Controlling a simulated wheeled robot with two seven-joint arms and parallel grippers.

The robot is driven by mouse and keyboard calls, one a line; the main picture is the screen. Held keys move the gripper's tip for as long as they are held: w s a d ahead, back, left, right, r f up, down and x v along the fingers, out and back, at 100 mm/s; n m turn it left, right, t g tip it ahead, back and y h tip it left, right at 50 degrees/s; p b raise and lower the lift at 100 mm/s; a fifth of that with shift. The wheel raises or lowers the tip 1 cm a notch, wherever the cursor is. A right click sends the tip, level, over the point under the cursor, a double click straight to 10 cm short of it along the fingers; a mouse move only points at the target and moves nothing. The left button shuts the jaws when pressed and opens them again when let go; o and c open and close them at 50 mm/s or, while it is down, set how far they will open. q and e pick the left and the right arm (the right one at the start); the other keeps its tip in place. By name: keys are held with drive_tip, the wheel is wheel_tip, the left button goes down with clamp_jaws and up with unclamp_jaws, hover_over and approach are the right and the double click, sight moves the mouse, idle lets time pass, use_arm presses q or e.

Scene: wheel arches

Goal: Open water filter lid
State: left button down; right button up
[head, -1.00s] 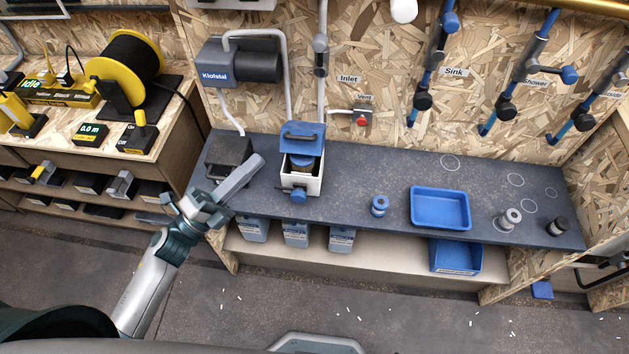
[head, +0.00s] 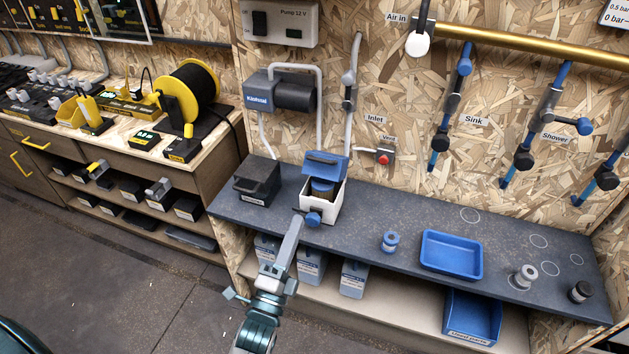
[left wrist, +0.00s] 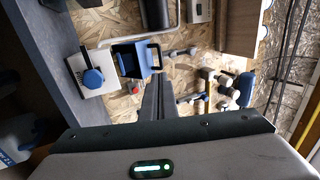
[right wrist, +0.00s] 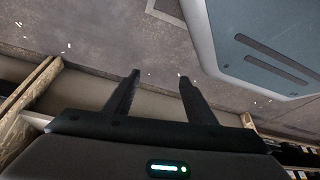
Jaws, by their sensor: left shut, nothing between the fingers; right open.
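The water filter is a white box (head: 327,212) on the dark counter with a blue knob (head: 313,219) on its front. Its blue lid (head: 325,165) stands raised at the back, and a blue-topped cartridge (head: 322,187) shows inside. In the left wrist view the box (left wrist: 103,68) and the raised lid (left wrist: 134,58) lie left of the fingers. My left gripper (head: 297,220) is shut and empty, in front of the box and just left of the knob; I cannot tell whether it touches. My right gripper (right wrist: 158,76) is open and empty over the floor.
A black box (head: 258,180) stands left of the filter. Right of it are a small blue spool (head: 390,242), a blue tray (head: 427,261) and small fittings (head: 523,277). Blue canisters (head: 354,278) stand on the shelf below. A wall hose rises behind the filter.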

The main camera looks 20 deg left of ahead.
sight(315, 174)
use_arm(q)
drive_tip(key=shift+r, duration=0.1)
drive_tip(key=shift+p+x, duration=1.7)
drive_tip(key=shift+x, duration=5.3)
use_arm(e)
drive_tip(key=shift+w+a+r+t+y, duration=0.2)
drive_tip(key=shift+w+a+r+t, duration=0.5)
drive_tip(key=shift+a, duration=0.1)
drive_tip(key=shift+w+a+r+t+y, duration=0.2)
drive_tip(key=shift+w+a+r+t, duration=0.4)
drive_tip(key=shift+a, duration=0.2)
use_arm(q)
drive_tip(key=shift+w, duration=0.1)
use_arm(e)
drive_tip(key=shift+s+r, duration=0.1)
drive_tip(key=shift+r, duration=0.2)
